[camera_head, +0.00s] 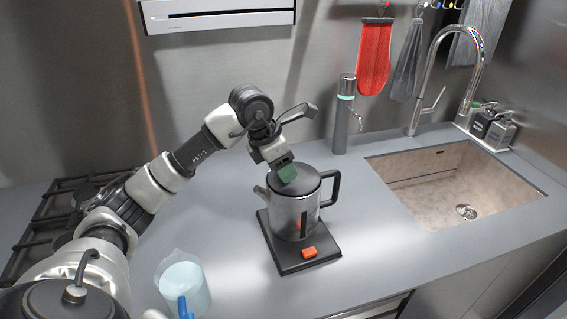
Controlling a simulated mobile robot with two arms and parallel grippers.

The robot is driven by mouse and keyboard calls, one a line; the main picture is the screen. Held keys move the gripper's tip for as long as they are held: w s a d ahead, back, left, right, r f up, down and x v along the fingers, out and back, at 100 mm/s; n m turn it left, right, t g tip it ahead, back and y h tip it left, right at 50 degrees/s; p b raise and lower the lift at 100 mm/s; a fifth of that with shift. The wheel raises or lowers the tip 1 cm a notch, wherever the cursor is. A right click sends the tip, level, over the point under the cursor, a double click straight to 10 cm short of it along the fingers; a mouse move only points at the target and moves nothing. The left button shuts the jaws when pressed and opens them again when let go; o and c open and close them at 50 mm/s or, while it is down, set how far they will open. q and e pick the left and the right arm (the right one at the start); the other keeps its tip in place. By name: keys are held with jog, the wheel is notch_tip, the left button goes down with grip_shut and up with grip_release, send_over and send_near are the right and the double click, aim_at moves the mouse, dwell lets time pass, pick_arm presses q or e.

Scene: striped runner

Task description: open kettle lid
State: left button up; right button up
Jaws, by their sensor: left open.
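The kettle (290,214) is a silver metal pot with a dark lid (307,178) and a black handle (333,188) on its right side. It stands upright on a black base (290,262) with an orange switch (309,252). The lid looks closed, though its left part is hidden by my gripper. My left gripper (287,173) is open and reaches down from the upper left, with its green-tipped end at the lid's left side. I cannot tell whether it touches the lid. My right gripper is not in view.
A clear jug (184,283) with a blue handle stands at the front left. A black stove grate (62,208) lies on the left. A silver cylinder (343,118) stands behind the kettle. The sink (457,180) with its tall faucet (432,85) is on the right. Counter right of the kettle is clear.

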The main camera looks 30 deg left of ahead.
pick_arm(q)
jog(key=shift+d+f, duration=0.1)
jog(key=shift+f, duration=0.15)
grip_shut()
jog(key=shift+w+r, duration=0.1)
